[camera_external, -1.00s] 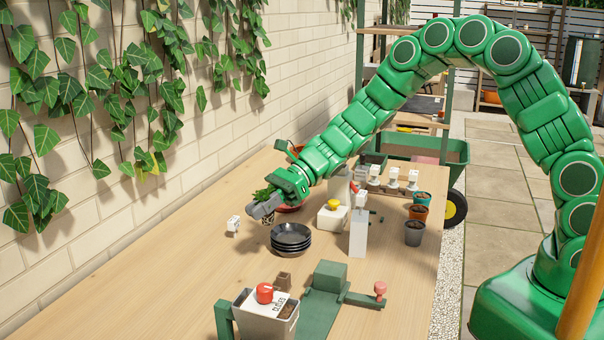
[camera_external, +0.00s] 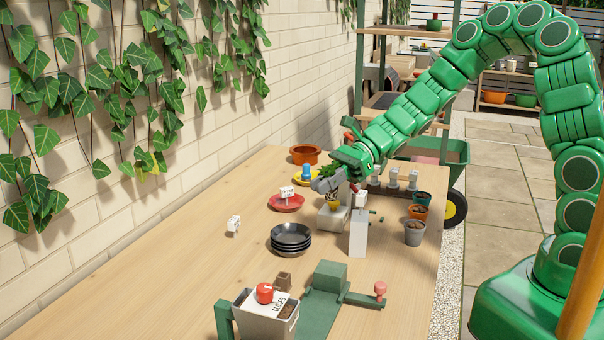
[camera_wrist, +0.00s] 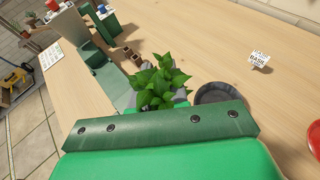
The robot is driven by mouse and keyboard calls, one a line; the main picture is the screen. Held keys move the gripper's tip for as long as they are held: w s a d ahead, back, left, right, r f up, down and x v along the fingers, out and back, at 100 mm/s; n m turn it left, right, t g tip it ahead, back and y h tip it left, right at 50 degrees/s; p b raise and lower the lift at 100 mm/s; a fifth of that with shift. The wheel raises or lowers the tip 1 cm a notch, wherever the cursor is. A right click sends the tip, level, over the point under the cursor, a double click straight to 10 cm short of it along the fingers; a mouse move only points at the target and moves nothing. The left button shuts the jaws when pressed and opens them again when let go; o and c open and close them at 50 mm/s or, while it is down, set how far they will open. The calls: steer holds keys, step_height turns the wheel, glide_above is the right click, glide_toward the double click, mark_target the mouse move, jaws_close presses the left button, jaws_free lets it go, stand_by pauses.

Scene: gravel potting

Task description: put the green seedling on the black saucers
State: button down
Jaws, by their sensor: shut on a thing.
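The green seedling (camera_external: 327,171) is held in my gripper (camera_external: 325,186), which is shut on it above a white block (camera_external: 331,219) with a yellow top. In the wrist view the seedling's leaves (camera_wrist: 160,80) spread out beyond the green gripper body, and its base is hidden. The black saucers (camera_external: 291,239) stand in a stack on the wooden table, in front and to the left of my gripper. In the wrist view a round dark saucer (camera_wrist: 222,92) shows to the right of the leaves, partly hidden by the gripper body.
A red saucer (camera_external: 287,204) with a white tag lies behind the black stack. A tall white block (camera_external: 358,232) stands to its right. An orange pot (camera_external: 305,154) is at the back, and small pots (camera_external: 415,233) line the right edge.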

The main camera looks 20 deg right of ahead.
steer(key=s+d+r, duration=0.1)
steer(key=s+d, duration=0.1)
steer(key=d, duration=0.1)
glide_above(285, 234)
steer(key=f, duration=0.9)
steer(key=shift+s+d, duration=0.1)
steer(key=shift+s, duration=0.2)
steer(key=shift+w+a+f, duration=0.2)
steer(key=shift+a+f, duration=0.05)
steer(key=shift+f, duration=1.6)
steer(key=shift+f, duration=0.15)
steer(key=c, duration=1.1)
jaws_free()
steer(key=shift+c, duration=0.2)
